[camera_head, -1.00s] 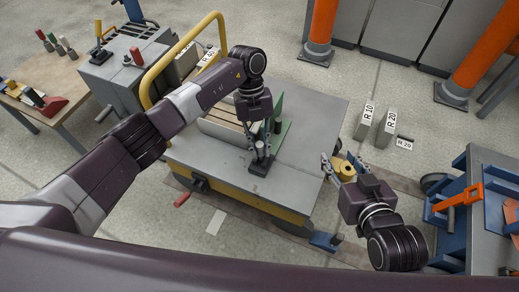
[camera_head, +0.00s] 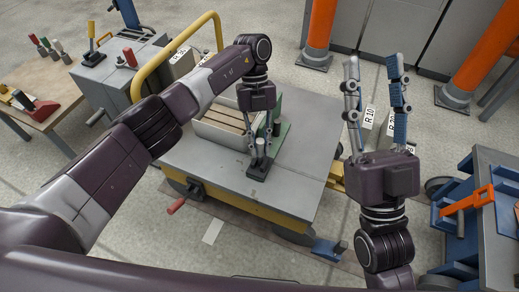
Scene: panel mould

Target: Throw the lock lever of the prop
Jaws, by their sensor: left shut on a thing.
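My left gripper (camera_head: 260,140) points down over the grey cart top and is shut on a slim upright grey post, which I take to be the prop (camera_head: 259,151). The post rises from a black base block (camera_head: 258,170) on the cart top. It stands beside a green angled plate (camera_head: 284,137) and a mould with wooden strips (camera_head: 222,122). The fingers hide most of the post, and I cannot make out its lock lever. My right gripper (camera_head: 376,88) is open and empty, its fingers pointing up and away, to the right of the cart.
The cart (camera_head: 300,160) has a yellow rail (camera_head: 150,68) at its left and a red-handled crank (camera_head: 176,205) in front. A yellow thing (camera_head: 337,181) is partly hidden by my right gripper. A blue rack with an orange tool (camera_head: 466,200) stands right. Orange columns (camera_head: 318,35) stand behind.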

